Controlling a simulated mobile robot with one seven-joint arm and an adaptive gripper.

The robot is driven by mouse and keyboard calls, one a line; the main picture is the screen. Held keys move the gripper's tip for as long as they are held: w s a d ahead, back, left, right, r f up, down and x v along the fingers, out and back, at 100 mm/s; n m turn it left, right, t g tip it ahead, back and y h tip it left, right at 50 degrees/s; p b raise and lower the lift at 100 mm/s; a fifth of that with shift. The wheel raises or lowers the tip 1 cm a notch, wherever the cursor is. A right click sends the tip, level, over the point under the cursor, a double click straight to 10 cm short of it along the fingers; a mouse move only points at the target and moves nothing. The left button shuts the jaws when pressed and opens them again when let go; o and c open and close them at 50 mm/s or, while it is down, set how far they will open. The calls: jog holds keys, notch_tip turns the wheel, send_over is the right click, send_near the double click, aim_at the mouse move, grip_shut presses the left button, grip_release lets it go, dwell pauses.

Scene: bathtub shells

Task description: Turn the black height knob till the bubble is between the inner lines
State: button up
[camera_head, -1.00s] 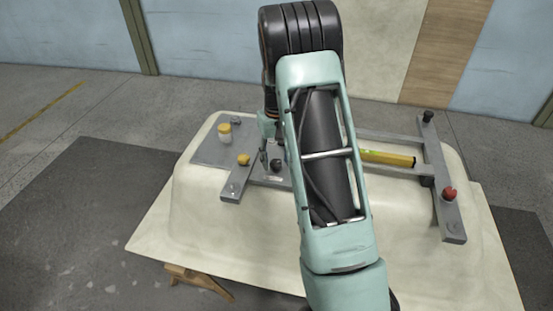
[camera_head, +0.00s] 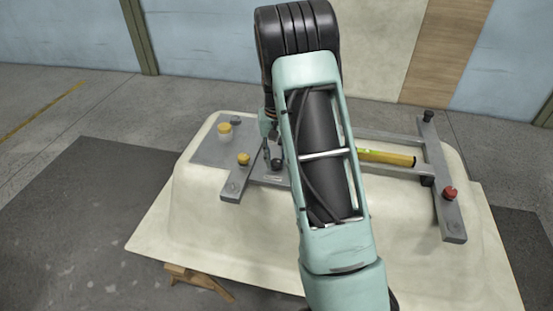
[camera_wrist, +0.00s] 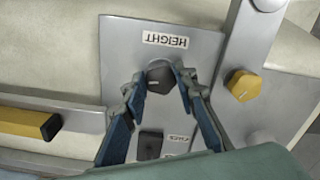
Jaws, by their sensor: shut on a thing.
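The black height knob (camera_wrist: 160,78) sits on the grey plate beside the HEIGHT label (camera_wrist: 165,40), which reads upside down in the wrist view. My gripper (camera_wrist: 160,80) is shut on the knob, with a finger on either side of it. In the head view the knob (camera_head: 277,163) shows just left of my arm. The yellow level (camera_head: 386,158) lies on the frame to the right of my arm, and its end also shows in the wrist view (camera_wrist: 25,123). The bubble and its lines cannot be made out in either view.
A yellow knob (camera_wrist: 244,86) is close to my gripper, and a black block (camera_wrist: 150,145) lies between my fingers' bases. A red knob (camera_head: 449,193) is on the right crossbar (camera_head: 440,175). The frame rests on the cream tub shell (camera_head: 330,270).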

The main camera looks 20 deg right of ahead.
aim_at(276, 162)
jog(key=shift+m, duration=0.5)
jog(key=o, duration=1.2)
jog(key=shift+c, duration=0.2)
notch_tip(276, 162, up, 12)
